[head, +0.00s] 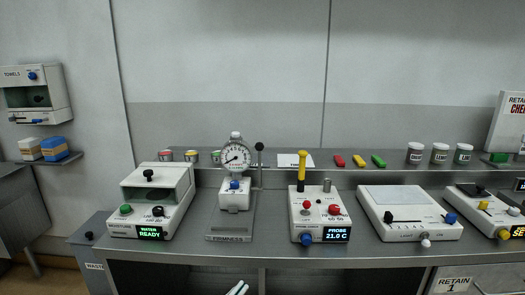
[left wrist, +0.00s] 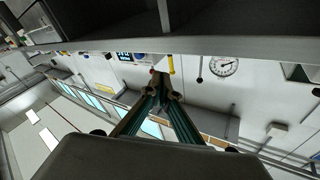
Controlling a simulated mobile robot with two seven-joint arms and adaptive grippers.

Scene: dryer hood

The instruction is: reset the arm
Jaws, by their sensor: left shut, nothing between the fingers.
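My left gripper (head: 238,288) shows only as its tip at the bottom edge of the head view, low in front of the bench and below the firmness gauge. In the left wrist view my left gripper (left wrist: 160,90) has its two fingers together, with nothing between them. The rest of my left arm is out of the head view. My right gripper is in neither view.
The grey bench (head: 280,255) runs across, its front edge above my left gripper. On it stand a water tester (head: 155,200), a firmness gauge (head: 234,175), a probe unit (head: 319,215) and a light box (head: 408,212). A waste bin (head: 92,240) stands left.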

